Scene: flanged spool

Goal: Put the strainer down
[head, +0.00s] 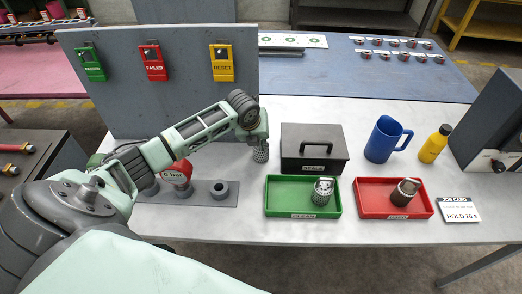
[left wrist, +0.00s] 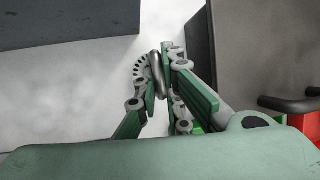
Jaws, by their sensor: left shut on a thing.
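My left gripper (head: 259,142) is shut on a strainer (head: 260,154), a grey perforated metal cup, to the left of the black case. In the left wrist view the fingers (left wrist: 160,72) close around its rim, and part of its perforated side (left wrist: 141,69) shows. The fingers hide much of it. I cannot tell whether its bottom touches the table. A second strainer (head: 322,190) stands in the green tray (head: 276,210) labelled CLEAN. A third, darker on top (head: 404,193), stands in the red tray (head: 424,211). My right gripper is not in view.
A black case (head: 314,163) with a handle stands behind the green tray. A grey holder with round sockets (head: 220,190) lies at the left. A blue jug (head: 383,140), yellow bottle (head: 434,145) and job card (head: 460,208) are at the right. A grey board (head: 125,100) stands behind my arm.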

